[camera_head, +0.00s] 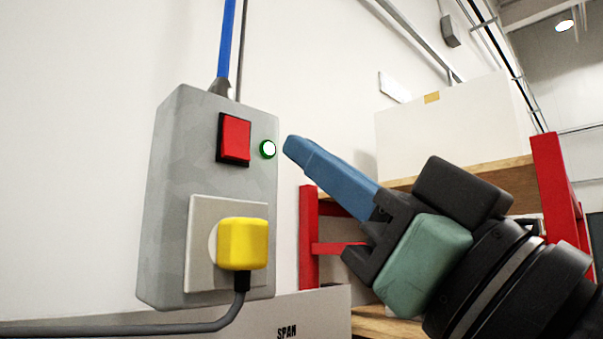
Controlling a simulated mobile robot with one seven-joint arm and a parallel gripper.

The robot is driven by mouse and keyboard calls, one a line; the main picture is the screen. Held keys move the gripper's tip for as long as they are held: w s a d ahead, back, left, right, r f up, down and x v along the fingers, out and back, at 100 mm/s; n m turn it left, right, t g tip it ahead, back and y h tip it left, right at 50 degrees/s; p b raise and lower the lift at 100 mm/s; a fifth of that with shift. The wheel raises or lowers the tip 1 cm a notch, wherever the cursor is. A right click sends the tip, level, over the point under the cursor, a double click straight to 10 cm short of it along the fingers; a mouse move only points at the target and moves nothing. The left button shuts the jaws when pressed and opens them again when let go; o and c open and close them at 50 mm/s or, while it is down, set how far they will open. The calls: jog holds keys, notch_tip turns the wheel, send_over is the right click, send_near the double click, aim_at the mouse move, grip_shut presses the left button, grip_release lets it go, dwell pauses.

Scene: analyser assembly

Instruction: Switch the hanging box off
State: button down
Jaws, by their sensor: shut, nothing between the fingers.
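The hanging box (172,210) is a grey case that hangs by a blue cable (226,45) at the left of the head view. A red rocker switch (236,138) in a black frame sits on its upper front. Right of the switch is a round indicator light (268,149), white with a green rim. A yellow plug (242,244) sits in the socket plate (201,219) below. My gripper (290,146) has blue fingers, shut and empty. The fingertips point left at the box, just right of the light in the picture; I cannot tell the gap in depth.
A grey cord (130,329) runs from the plug to the lower left. A red-framed shelf (308,235) with a wooden top carries a white box (450,128) behind my gripper. A light box marked "SPAN" (315,320) stands below. A white wall is behind.

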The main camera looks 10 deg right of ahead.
aim_at(241, 148)
jog(key=w+a+p, duration=0.1)
jog(key=w+a+r+p, duration=0.1)
jog(key=w, duration=0.1)
jog(key=w+a+r+p, duration=0.1)
jog(key=w, duration=0.1)
jog(key=shift+w+a+r, duration=0.1)
jog(key=shift+a+r, duration=0.05)
jog(key=shift+a, duration=0.25)
jog(key=shift+w+a+p, duration=0.2)
jog(key=shift+w+p, duration=0.1)
jog(key=shift+p, duration=0.05)
jog(key=shift+f, duration=0.2)
jog(key=shift+w+a+f+b, duration=0.15)
jog(key=shift+b, duration=0.3)
jog(key=shift+w, duration=0.1)
